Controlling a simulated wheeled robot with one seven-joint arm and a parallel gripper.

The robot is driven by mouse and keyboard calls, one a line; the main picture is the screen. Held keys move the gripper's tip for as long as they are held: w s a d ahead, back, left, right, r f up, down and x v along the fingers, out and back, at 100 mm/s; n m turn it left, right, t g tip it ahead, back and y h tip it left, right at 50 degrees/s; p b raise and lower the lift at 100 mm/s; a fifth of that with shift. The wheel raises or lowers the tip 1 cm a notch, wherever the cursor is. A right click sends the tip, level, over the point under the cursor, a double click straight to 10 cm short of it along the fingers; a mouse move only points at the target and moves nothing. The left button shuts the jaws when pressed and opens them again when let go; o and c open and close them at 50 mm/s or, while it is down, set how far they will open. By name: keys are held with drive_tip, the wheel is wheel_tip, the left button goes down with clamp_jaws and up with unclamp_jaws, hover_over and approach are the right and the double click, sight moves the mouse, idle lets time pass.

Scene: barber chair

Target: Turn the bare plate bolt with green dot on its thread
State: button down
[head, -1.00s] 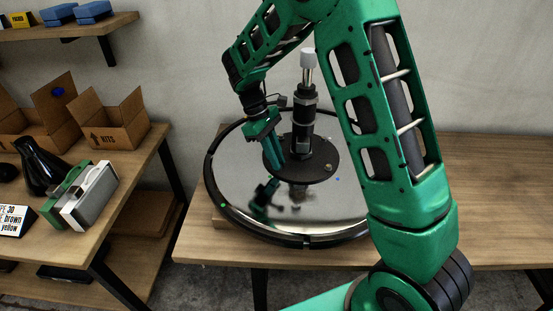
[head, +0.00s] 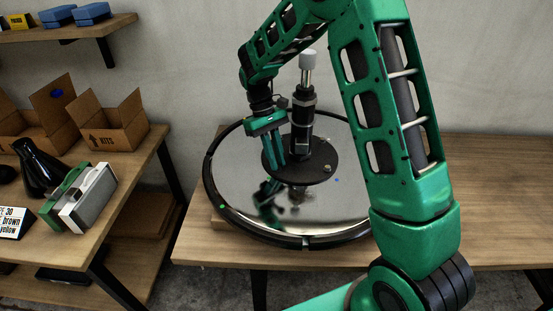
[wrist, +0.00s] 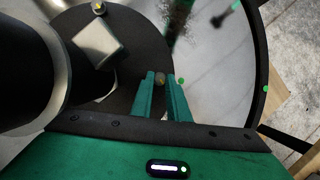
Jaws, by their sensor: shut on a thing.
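The black round plate (head: 315,173) sits on the shiny chair base disc, around the foot of the upright column. My gripper (head: 278,163) points down at the plate's left side, beside the column. In the wrist view its two green fingers (wrist: 161,77) are shut on a small bolt head (wrist: 160,80) near the plate's edge. The fingers hide this bolt in the head view, and its thread is not visible. A green dot (wrist: 265,88) lies near the disc rim on that side; it also shows in the head view (head: 222,207). Another bolt (head: 327,168) sits at the plate's right.
The black and chrome column (head: 303,115) stands close to my gripper. The mirror-like disc (head: 235,165) has a black rim and a blue dot (head: 337,180). It rests on a wooden table (head: 480,200). A left bench holds open boxes (head: 115,122).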

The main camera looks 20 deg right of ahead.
drive_tip(key=shift+a, duration=0.1)
drive_tip(key=c, duration=1.7)
unclamp_jaws()
drive_tip(key=shift+r, duration=0.1)
drive_tip(key=v, duration=1)
drive_tip(key=shift+w+r, duration=0.2)
drive_tip(key=shift+r, duration=0.05)
drive_tip(key=shift+s, duration=0.1)
